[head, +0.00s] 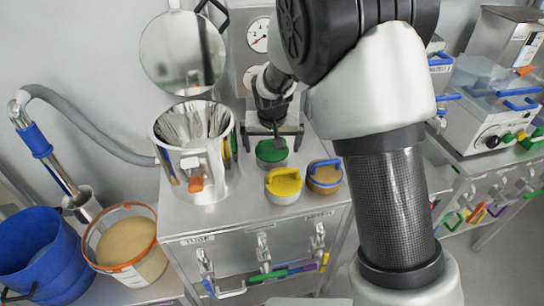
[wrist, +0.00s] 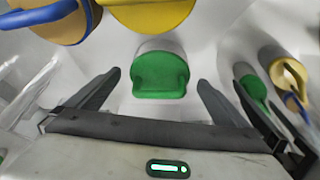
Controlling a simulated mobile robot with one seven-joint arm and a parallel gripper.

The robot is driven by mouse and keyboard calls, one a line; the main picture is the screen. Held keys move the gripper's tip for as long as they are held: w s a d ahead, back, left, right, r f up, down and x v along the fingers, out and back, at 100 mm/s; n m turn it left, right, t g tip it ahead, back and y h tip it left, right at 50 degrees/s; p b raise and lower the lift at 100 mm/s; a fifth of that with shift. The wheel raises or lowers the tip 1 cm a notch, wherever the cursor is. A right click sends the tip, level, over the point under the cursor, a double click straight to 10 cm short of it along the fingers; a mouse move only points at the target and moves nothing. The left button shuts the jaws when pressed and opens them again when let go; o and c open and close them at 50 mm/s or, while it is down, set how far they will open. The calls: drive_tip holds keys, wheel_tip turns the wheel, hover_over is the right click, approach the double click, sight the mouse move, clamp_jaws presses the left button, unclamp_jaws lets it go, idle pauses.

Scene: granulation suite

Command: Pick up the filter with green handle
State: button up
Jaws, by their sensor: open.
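The filter with the green handle (head: 271,151) stands on the steel bench top, behind the yellow-handled filter. In the wrist view the green-handled filter (wrist: 160,76) sits ahead of my gripper, centred between the fingers. My gripper (wrist: 152,88) is open, one finger on each side of the filter's line, with no visible contact.
A yellow-handled filter (head: 283,184) and a brown filter with a blue handle (head: 324,176) stand close in front of the green one. A steel vessel (head: 205,172) with an open round lid (head: 182,52) stands to the left. A gauge panel (head: 257,36) is behind.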

sight(272, 150)
drive_tip(key=shift+x, duration=1.2)
drive_tip(key=shift+r, duration=0.1)
drive_tip(key=c, duration=1.2)
